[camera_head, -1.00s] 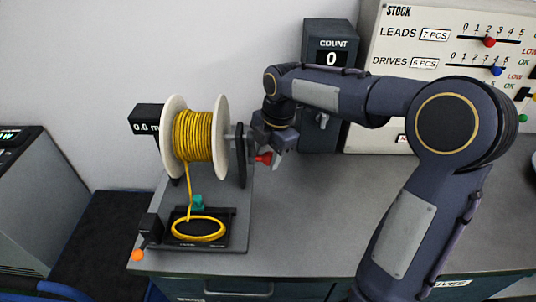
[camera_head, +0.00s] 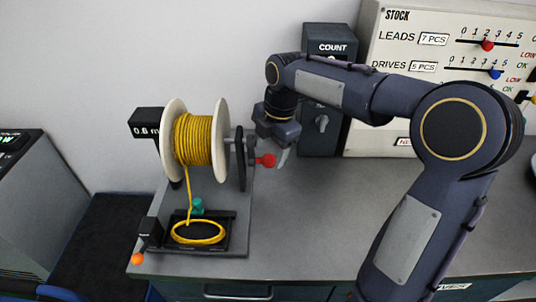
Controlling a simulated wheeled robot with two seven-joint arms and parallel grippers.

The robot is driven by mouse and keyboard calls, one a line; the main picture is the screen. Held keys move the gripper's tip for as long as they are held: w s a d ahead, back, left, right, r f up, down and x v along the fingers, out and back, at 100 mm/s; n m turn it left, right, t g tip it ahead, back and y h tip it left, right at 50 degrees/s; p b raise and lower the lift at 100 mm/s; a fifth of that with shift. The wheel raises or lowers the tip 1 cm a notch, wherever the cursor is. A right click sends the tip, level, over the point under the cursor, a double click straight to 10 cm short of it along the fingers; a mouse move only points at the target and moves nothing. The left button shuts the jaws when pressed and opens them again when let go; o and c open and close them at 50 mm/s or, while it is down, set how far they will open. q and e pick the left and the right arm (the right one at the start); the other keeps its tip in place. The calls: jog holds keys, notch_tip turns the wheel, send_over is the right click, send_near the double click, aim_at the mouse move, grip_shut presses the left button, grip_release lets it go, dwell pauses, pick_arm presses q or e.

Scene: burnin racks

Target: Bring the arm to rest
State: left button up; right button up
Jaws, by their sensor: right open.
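My right gripper (camera_head: 285,155) is at the crank side of the cable reel, just right of the red crank knob (camera_head: 266,160). It is open, and the knob shows at its left; whether they touch I cannot tell. The reel (camera_head: 222,140) with white flanges holds yellow cable (camera_head: 193,139). The cable runs down to a coil (camera_head: 198,232) in a black tray. My right arm reaches across from the right. My left gripper is not in view.
A length display (camera_head: 146,123) reads 0.6 m. A dark count box (camera_head: 320,110) and a white stock board (camera_head: 400,95) stand behind the arm. An orange ball (camera_head: 137,258) is at the bench's front left. The bench (camera_head: 310,220) is clear in the middle.

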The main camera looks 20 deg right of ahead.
jog(key=r, duration=0.5)
jog(key=shift+s+d, duration=0.3)
jog(key=shift+s+m, duration=0.3)
jog(key=shift+s, duration=0.05)
jog(key=s+a+f+m+t+y, duration=0.1)
jog(key=s+f+m, duration=0.3)
jog(key=s+m, duration=0.7)
jog(key=s+a+f+m+t+y, duration=0.1)
jog(key=s+a+f+m+t, duration=0.1)
jog(key=s+m, duration=0.9)
notch_tip(320, 180, down, 2)
jog(key=shift+s+a+f+t, duration=0.1)
jog(key=shift+s+a+t, duration=0.1)
jog(key=shift+t, duration=0.5)
